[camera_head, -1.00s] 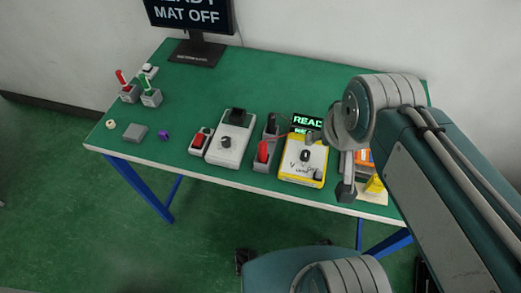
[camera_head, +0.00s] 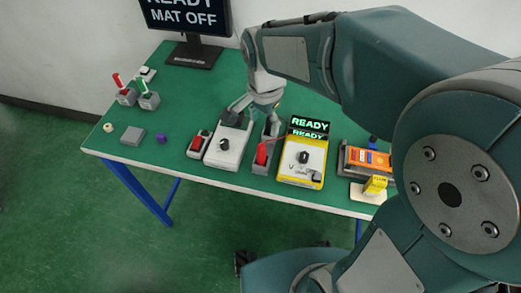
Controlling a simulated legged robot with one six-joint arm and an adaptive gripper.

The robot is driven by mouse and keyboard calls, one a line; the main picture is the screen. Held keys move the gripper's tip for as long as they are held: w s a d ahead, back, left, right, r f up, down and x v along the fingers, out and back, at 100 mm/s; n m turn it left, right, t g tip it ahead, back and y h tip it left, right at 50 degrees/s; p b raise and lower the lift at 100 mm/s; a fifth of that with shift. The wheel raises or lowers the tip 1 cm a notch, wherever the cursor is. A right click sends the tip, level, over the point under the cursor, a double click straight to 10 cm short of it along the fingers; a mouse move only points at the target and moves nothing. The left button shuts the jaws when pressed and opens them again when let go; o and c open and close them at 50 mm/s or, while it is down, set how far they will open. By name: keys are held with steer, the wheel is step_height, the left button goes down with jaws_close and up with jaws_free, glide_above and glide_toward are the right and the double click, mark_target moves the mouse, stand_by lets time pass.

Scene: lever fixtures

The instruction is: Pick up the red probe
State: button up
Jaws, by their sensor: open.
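The red probe (camera_head: 262,154) stands in a grey holder (camera_head: 260,168) beside the yellow multimeter (camera_head: 303,165), with a thin red lead running toward the meter. My gripper (camera_head: 254,112) points down, fingers spread, behind the red probe in the picture. Its fingers look empty. One finger overlaps the far end of the grey holder and hides the dark probe there. I cannot tell whether that finger touches anything.
A grey box with a black knob (camera_head: 227,148) stands left of the holder. A small red switch (camera_head: 200,142) is beside it. An orange-faced unit (camera_head: 368,158) is at right. Red and green levers (camera_head: 136,92) stand at far left.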

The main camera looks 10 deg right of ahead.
mark_target(261, 145)
step_height(261, 145, down, 6)
steer(key=shift+a+r, duration=0.1)
steer(key=shift+a, duration=0.05)
steer(key=f, duration=0.5)
steer(key=shift+s+a+f, duration=0.1)
steer(key=shift+a, duration=0.15)
steer(key=shift+c, duration=0.4)
jaws_close()
